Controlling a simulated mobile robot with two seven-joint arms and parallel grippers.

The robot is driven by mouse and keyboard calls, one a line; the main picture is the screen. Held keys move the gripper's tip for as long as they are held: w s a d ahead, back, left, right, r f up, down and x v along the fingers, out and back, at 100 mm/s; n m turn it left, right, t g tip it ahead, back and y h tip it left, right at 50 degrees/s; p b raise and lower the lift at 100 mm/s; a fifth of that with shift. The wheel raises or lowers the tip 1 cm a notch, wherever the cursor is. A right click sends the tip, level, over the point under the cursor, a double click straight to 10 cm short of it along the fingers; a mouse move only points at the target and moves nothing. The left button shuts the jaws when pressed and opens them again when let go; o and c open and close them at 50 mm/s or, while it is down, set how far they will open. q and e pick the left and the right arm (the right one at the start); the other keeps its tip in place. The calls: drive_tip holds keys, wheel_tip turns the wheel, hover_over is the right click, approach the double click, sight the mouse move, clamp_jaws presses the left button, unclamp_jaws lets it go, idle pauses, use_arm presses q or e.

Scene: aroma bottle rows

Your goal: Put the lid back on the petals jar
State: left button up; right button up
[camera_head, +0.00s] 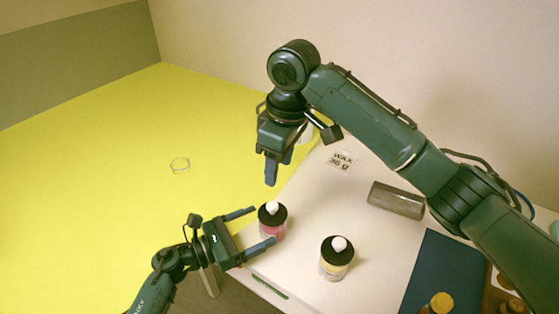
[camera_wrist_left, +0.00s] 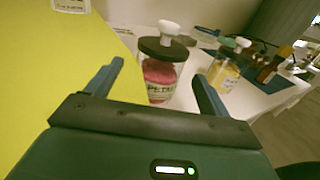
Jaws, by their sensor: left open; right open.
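The petals jar (camera_head: 272,230) stands upright near the left edge of the white table, with pink contents. Its black lid (camera_head: 272,214) with a white knob sits on top of it. In the left wrist view the jar (camera_wrist_left: 159,82) shows a partly hidden label and the lid (camera_wrist_left: 163,49) on its mouth; I cannot tell how firmly it is seated. My left gripper (camera_head: 254,226) is open, its fingers on either side of the jar; it also shows in the left wrist view (camera_wrist_left: 158,88). My right gripper (camera_head: 275,170) points down above the table's back left, away from the jar.
A second jar (camera_head: 336,259) with yellowish contents and a black lid stands to the right. Behind are a grey cylinder (camera_head: 397,200) and a "WAX" card (camera_head: 342,160). A blue mat (camera_head: 441,271) with bottles lies right.

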use_arm(q)
drive_tip(key=b+v, duration=0.1)
drive_tip(key=v, duration=0.8)
drive_tip(key=shift+s+a, duration=0.2)
drive_tip(key=shift+a, duration=0.15)
use_arm(e)
drive_tip(key=shift+f, duration=0.8)
use_arm(q)
drive_tip(key=shift+a, duration=0.1)
